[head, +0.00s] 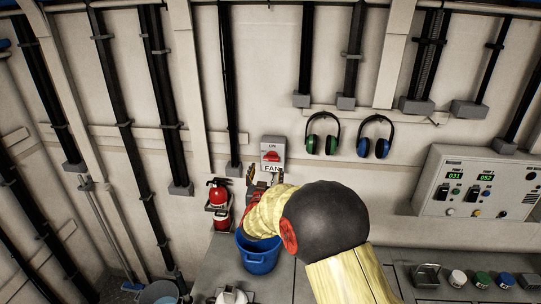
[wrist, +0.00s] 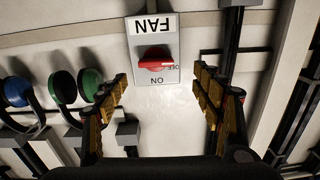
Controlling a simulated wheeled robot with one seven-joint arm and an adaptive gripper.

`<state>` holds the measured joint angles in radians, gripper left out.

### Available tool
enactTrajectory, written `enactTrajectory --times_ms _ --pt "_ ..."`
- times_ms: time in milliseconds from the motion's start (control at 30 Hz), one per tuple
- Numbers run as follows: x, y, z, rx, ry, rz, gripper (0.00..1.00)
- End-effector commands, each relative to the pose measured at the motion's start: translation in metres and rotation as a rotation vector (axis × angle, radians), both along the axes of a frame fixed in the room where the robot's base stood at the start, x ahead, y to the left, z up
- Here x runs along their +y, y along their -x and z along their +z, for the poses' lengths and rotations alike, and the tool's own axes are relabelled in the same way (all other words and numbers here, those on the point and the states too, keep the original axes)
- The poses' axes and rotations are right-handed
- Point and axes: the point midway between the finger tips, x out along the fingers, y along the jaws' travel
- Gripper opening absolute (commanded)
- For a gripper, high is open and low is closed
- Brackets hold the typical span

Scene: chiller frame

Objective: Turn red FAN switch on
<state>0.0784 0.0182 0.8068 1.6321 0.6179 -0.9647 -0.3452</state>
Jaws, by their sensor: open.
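The FAN switch is a grey box on the wall with a red rotary knob (wrist: 155,62), a white FAN label and ON and OFF marks. In the wrist view it appears upside down, with the knob lying roughly crosswise, in line with the OFF mark rather than the ON mark. In the head view the switch (head: 271,155) is above my gripper (head: 264,178). My gripper (wrist: 160,76) is open and empty, its fingers on either side of the lower part of the switch box in the wrist view. No contact with the knob shows.
Green (head: 322,134) and blue (head: 375,137) earmuffs hang right of the switch. A control panel (head: 478,183) is farther right. Vertical dark conduits run along the wall.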

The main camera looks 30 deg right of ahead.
Motion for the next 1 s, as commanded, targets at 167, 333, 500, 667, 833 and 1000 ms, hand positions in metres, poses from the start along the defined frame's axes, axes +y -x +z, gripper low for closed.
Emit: enactTrajectory --times_ms 167,333,500,667,833,1000 --pt "-0.012 -0.008 -0.002 -0.013 0.016 -0.023 0.67" --pt "-0.027 -0.030 -0.002 -0.012 0.015 -0.022 0.67" --pt "-0.040 -0.050 -0.002 -0.012 0.014 -0.021 0.67" --pt "-0.047 -0.061 -0.001 -0.013 0.015 -0.020 0.67" --pt "-0.049 -0.064 -0.001 -0.011 0.013 -0.019 0.67" --pt "-0.049 -0.064 -0.001 -0.012 0.014 -0.019 0.66"
